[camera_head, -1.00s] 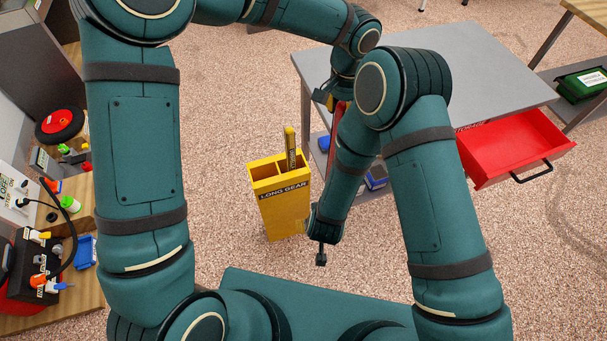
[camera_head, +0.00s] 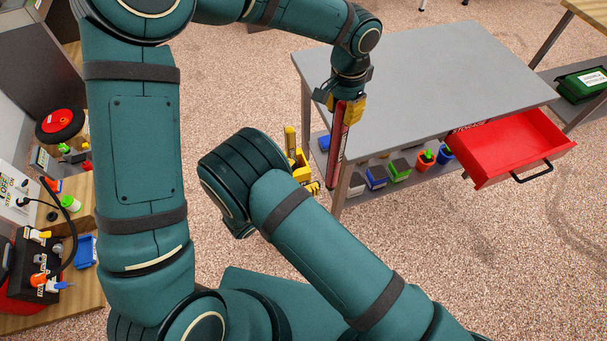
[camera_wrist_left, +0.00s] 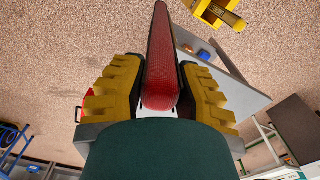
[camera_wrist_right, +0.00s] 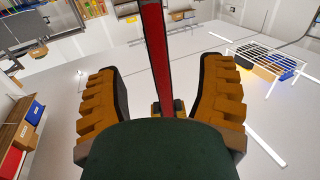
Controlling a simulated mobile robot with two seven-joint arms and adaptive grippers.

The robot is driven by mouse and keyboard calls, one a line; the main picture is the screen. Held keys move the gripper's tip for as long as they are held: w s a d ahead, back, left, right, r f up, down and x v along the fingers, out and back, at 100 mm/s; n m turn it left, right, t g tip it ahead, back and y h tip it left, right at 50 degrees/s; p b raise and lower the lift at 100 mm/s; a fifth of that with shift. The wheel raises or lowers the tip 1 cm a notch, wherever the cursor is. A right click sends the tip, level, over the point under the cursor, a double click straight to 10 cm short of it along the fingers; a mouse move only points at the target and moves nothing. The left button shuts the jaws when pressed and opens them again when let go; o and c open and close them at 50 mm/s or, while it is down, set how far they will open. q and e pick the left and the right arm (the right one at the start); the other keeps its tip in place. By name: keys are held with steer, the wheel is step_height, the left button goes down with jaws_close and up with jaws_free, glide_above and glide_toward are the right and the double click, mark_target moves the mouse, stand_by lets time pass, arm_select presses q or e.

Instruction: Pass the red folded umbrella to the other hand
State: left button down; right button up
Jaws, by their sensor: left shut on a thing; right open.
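The red folded umbrella (camera_head: 339,140) hangs roughly upright from my left gripper (camera_head: 346,106), in front of the grey table's left corner. In the left wrist view the yellow fingers (camera_wrist_left: 160,90) are shut on both sides of the umbrella (camera_wrist_left: 161,60). My right gripper (camera_head: 314,187) is mostly hidden behind my right arm in the head view; yellow finger parts show near the umbrella's lower end. In the right wrist view its fingers (camera_wrist_right: 165,95) are wide open, and the umbrella (camera_wrist_right: 156,50) runs between them with gaps on both sides. I cannot tell any contact.
The yellow long-gear bin (camera_head: 300,165), with a yellow folded item (camera_head: 290,140) in it, is largely hidden behind my right arm. The grey table (camera_head: 430,75) has a red open drawer (camera_head: 510,150) and small bins on its lower shelf. A cluttered wooden bench (camera_head: 85,215) stands left.

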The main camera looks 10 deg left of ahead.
mark_target(331, 157)
steer(key=shift+h, duration=0.3)
steer(key=x, duration=1.2)
steer(key=shift+s, duration=0.1)
jaws_close()
arm_select(q)
steer(key=c, duration=0.7)
jaws_free()
step_height(331, 157, up, 12)
steer(key=shift+r, duration=0.1)
